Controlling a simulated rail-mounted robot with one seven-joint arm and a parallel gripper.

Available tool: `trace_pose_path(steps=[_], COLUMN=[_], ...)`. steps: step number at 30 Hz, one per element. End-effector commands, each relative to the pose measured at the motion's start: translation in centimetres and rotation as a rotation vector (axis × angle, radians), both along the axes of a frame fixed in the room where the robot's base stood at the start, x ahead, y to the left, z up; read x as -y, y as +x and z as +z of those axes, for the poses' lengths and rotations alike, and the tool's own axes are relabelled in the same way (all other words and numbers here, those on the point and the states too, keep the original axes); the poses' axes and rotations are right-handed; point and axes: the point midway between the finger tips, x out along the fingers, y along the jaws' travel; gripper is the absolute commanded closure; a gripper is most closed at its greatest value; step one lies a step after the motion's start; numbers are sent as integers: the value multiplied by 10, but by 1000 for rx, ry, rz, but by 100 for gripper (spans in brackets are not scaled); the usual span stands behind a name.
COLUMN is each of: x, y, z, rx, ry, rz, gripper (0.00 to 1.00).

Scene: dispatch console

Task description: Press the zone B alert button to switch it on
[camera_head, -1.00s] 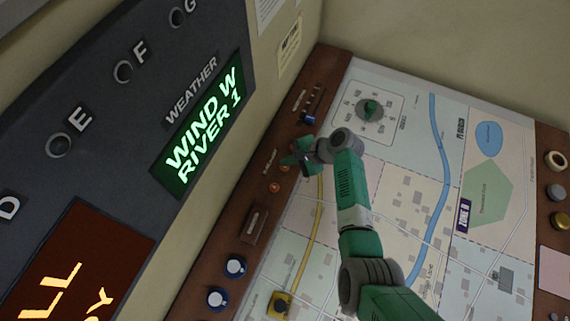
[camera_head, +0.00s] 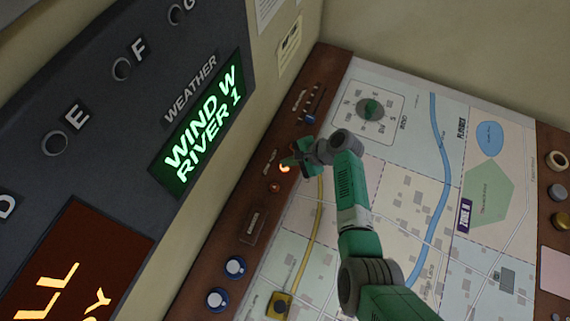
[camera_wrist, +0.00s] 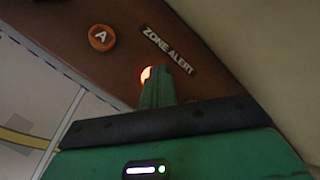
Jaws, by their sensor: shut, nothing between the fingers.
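The zone alert button beside A glows orange (camera_head: 284,169) on the brown strip left of the map. In the wrist view this lit button (camera_wrist: 147,74) shows only its left part, and its letter is hidden behind my fingers. The orange-brown button A (camera_wrist: 101,38) is unlit; it also shows in the head view (camera_head: 274,187). The "ZONE ALERT" label (camera_wrist: 167,49) lies beside the buttons. My green gripper (camera_head: 296,160) is shut and empty, with its tips (camera_wrist: 160,70) at the lit button. I cannot tell whether they touch it.
A slider (camera_head: 311,117) and a round dial (camera_head: 371,109) stand beyond my gripper. Two blue-and-white knobs (camera_head: 236,267) sit on the near strip. The weather display panel (camera_head: 200,130) rises at the left. The map (camera_head: 400,190) is flat below my arm.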

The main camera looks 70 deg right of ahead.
Motion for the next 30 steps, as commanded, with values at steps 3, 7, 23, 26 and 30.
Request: trace_pose_path(steps=[3, 7, 23, 26, 30], x=[0, -1, -1, -1, -1], y=[0, 0, 0, 0, 0], z=[4, 10, 35, 47, 64], rx=[-1, -1, -1, -1, -1], ry=[0, 0, 0, 0, 0], rz=[1, 1, 1, 1, 1], gripper=[100, 100, 100, 100, 100])
